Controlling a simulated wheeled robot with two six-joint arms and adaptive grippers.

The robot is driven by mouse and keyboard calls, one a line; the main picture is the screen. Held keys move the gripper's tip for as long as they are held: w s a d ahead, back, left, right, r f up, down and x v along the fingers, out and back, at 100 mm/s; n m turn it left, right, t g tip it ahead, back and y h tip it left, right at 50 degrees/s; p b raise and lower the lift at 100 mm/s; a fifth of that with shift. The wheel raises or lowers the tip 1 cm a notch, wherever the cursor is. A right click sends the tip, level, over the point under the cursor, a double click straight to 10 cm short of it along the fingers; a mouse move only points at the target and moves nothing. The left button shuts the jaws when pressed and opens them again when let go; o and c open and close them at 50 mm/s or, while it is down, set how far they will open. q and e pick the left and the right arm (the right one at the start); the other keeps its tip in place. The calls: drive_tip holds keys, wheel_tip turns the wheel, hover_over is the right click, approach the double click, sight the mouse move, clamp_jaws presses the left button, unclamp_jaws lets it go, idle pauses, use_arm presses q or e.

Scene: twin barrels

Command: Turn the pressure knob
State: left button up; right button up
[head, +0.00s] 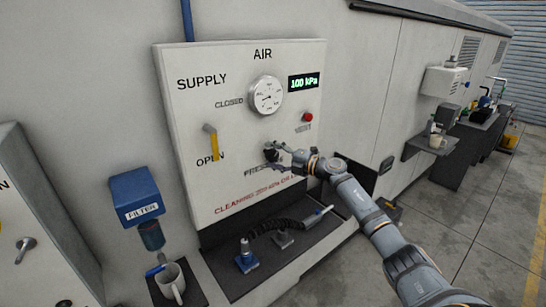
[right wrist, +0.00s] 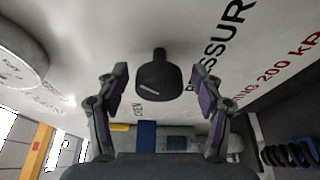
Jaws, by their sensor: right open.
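The black pressure knob (head: 270,153) sits on the white AIR panel (head: 310,150), low in the middle, partly hidden by my right gripper (head: 281,156). In the right wrist view the knob (right wrist: 158,82) stands out from the panel with a pale mark on its face. My right gripper's two fingers are open, one on each side of the knob, with a gap on both sides. The display (head: 303,82) above reads 100 kPa. The round gauge (head: 266,95) is left of the display. My left gripper is not in view.
A yellow supply lever (head: 211,141) points down at OPEN. A red button (head: 308,117) is above my right gripper. Below, a dark shelf (head: 240,283) holds a black hose (head: 285,226).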

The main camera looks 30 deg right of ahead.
drive_tip(key=shift+s+d, duration=0.1)
drive_tip(key=v, duration=0.7)
drive_tip(key=shift+s, duration=0.15)
idle(0.3)
